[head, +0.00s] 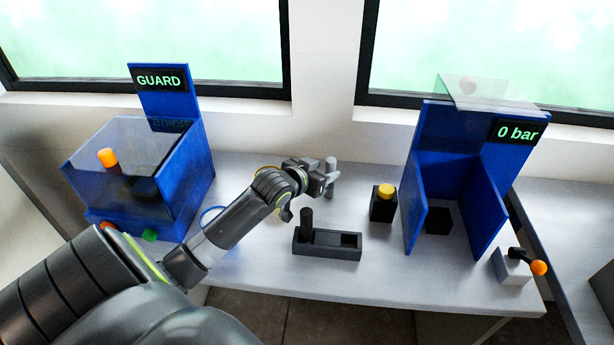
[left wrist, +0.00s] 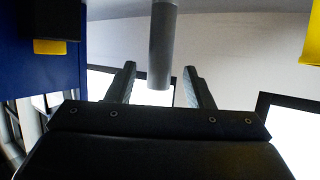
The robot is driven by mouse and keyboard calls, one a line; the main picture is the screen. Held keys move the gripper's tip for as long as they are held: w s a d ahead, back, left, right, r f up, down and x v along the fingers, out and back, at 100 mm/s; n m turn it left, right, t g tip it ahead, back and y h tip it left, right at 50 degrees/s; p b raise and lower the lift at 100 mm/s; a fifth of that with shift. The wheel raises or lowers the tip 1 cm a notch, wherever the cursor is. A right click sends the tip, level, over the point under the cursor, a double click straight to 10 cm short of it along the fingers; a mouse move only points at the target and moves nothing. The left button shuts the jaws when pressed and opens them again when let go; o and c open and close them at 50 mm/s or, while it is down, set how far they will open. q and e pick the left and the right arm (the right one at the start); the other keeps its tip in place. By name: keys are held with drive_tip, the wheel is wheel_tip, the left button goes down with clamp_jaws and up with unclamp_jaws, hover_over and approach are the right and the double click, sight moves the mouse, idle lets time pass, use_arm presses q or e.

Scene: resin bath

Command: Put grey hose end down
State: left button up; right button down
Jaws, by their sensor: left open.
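The grey hose end (head: 332,165) is a plain upright cylinder on the table in the head view, right at the tips of my left gripper (head: 326,183). In the left wrist view, which is upside down, the grey hose end (left wrist: 162,45) shows between the two fingers of my left gripper (left wrist: 160,85), with gaps on both sides. The left gripper is open and does not clamp it. The foot of the hose end is out of frame or hidden. My right gripper is not in view.
A black two-slot holder (head: 325,252) has a black cylinder (head: 306,226) in its left slot; its right slot looks empty. Close by stand a yellow-topped button box (head: 383,208) and a blue bay (head: 414,230). A blue guard box (head: 195,190) is left, an orange-knobbed lever (head: 538,268) right.

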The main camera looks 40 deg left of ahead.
use_arm(q)
drive_tip(key=v, duration=0.8)
idle(0.4)
